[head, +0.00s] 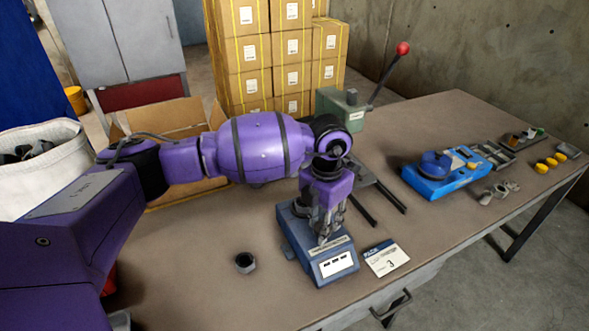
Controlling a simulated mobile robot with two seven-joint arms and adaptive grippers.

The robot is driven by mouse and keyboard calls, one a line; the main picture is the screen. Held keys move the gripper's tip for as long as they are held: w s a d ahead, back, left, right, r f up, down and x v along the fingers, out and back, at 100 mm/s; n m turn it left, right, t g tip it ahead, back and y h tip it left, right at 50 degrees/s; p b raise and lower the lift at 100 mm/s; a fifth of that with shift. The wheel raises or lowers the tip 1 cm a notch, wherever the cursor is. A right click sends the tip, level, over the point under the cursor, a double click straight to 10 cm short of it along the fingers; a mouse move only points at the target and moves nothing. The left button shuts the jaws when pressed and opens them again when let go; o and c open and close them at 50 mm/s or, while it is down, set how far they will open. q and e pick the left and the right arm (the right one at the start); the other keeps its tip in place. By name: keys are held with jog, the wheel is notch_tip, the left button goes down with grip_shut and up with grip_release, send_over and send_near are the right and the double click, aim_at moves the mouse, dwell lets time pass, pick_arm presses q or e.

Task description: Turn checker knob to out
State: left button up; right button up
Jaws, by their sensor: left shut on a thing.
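A blue-grey box with a light sloped front panel, which looks like the checker (336,266), stands near the front edge of the table. My left gripper (322,238) points down onto the top of this box. Its fingers are closed together there, around what is probably the knob. The knob itself is hidden by the fingers, so I cannot tell which way it points. The front panel has a small display with dark marks. My right gripper is not in view.
A blue device (443,176) with a round top and several yellow caps sit farther right. A green press with a red-knobbed lever (403,48) stands behind.

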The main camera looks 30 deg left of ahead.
aim_at(320, 224)
pick_arm(q)
jog(key=shift+w+a+r+n, duration=0.3)
jog(key=shift+w+a+r, duration=0.05)
jog(key=o, duration=1)
jog(key=shift+a, duration=0.1)
jog(key=shift+c, duration=0.2)
jog(key=shift+s, duration=0.1)
jog(key=shift+d+f, duration=0.2)
notch_tip(320, 224, up, 12)
jog(key=shift+s, duration=0.1)
